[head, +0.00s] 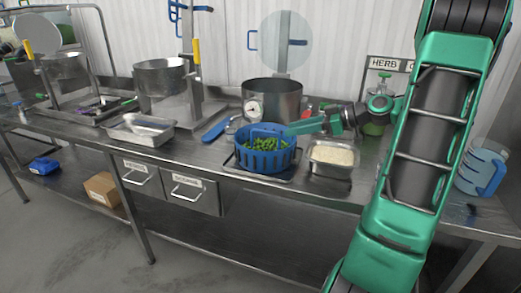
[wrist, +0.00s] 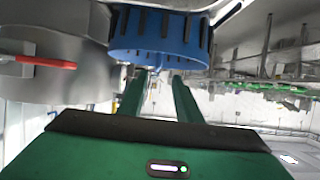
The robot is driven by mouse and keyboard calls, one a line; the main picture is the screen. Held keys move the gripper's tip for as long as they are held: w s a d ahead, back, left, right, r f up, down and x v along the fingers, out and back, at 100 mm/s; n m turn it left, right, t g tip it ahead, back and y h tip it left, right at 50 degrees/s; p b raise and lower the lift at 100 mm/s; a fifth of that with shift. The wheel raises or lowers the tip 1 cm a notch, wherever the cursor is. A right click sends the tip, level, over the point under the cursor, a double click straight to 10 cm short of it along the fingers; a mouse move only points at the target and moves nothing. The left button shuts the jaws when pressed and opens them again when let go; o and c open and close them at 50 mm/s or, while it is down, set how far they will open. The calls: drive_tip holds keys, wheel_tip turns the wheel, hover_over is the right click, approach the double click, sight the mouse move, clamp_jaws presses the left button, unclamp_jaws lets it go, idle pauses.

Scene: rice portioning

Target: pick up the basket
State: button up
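The blue slotted basket (head: 262,159) stands on the steel bench in the head view, filled with green pieces (head: 262,143). Its raised blue handle shows at the top. My gripper (head: 290,129) reaches in from the right at the basket's upper rim, close to the handle. In the wrist view the basket's slotted wall (wrist: 160,28) is at the top, and the two green fingers (wrist: 160,75) point toward it with a gap between them. I see nothing clearly held between them. The fingertips are partly hidden by the rim, so contact cannot be told.
A metal pan of rice (head: 331,159) stands right of the basket. A steel pot with a dial (head: 273,100) is close behind it. A clear jug (head: 481,170) stands far right.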

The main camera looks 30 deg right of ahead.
sight(265, 132)
drive_tip(key=x, duration=0.5)
drive_tip(key=shift+w, duration=0.35)
drive_tip(key=shift+r+x, duration=0.2)
drive_tip(key=shift+x, duration=2.8)
clamp_jaws()
